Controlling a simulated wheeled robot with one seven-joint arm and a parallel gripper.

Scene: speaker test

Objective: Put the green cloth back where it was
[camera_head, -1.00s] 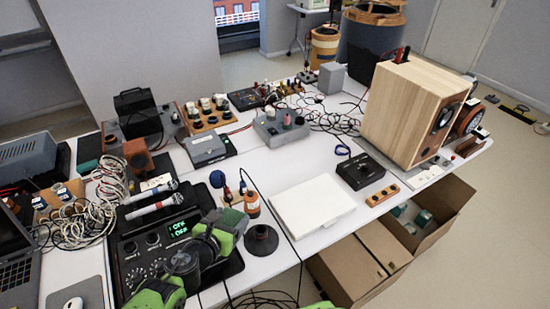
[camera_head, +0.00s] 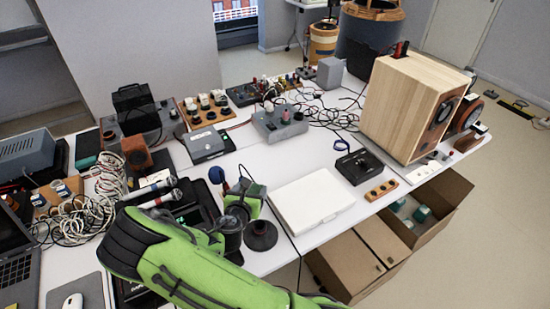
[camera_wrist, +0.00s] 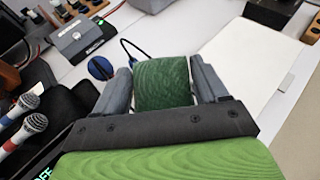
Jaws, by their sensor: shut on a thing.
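The green cloth (camera_wrist: 162,84) shows dark green between the two grey fingers of my gripper (camera_wrist: 160,70) in the wrist view. The fingers are shut on it from both sides. In the head view my green and black arm reaches in from the bottom. Its end is over the table's front middle, left of the white flat case (camera_head: 311,199).
Two microphones (camera_head: 152,192) lie further left, beside tangled white cables (camera_head: 90,210). A black round base (camera_head: 260,236) is close to my wrist. Bare white table (camera_head: 290,160) shows behind the case.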

